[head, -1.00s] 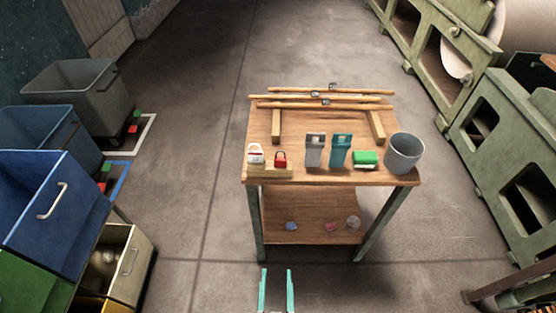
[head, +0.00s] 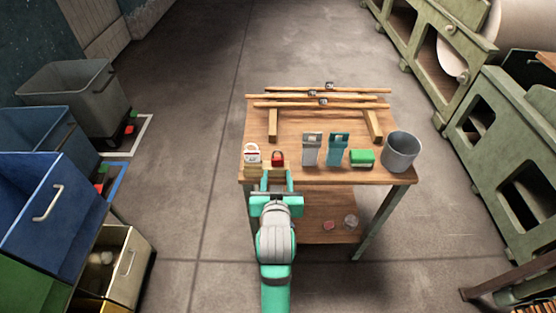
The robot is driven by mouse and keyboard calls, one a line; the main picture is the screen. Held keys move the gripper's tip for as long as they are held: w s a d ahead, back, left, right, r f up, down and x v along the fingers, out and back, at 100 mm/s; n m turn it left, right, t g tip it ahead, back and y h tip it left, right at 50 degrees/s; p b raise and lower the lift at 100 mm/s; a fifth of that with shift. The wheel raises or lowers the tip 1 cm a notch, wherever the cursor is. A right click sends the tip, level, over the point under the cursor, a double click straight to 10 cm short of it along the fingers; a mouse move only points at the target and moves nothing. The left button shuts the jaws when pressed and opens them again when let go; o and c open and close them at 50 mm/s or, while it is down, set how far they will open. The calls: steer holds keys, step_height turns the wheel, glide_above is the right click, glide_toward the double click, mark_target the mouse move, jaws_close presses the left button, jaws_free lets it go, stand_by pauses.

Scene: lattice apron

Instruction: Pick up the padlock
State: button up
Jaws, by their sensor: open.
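A small red padlock (head: 278,159) stands near the front left edge of the wooden table (head: 310,178), on or just behind a low wooden block (head: 251,171). My gripper (head: 276,178) is open and empty at the table's front edge. Its two teal fingers point away from me toward the padlock, which is just beyond the fingertips in the picture. I see no contact, and the exact gap in depth and height is hard to tell. My gripper hides part of the block.
A white and red item (head: 251,152) stands close left of the padlock. Right of it are a grey packet (head: 312,149), a teal packet (head: 338,149), a green block (head: 362,157) and a grey bucket (head: 401,151). Wooden rods (head: 322,104) lie behind on supports.

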mark_target(278, 161)
steer(key=x, duration=0.5)
steer(key=shift+w+d+r, duration=0.1)
steer(key=shift+w+r, duration=0.05)
steer(key=shift+w, duration=0.05)
steer(key=shift+x, duration=2.75)
steer(key=shift+w+r, duration=0.1)
steer(key=c, duration=0.9)
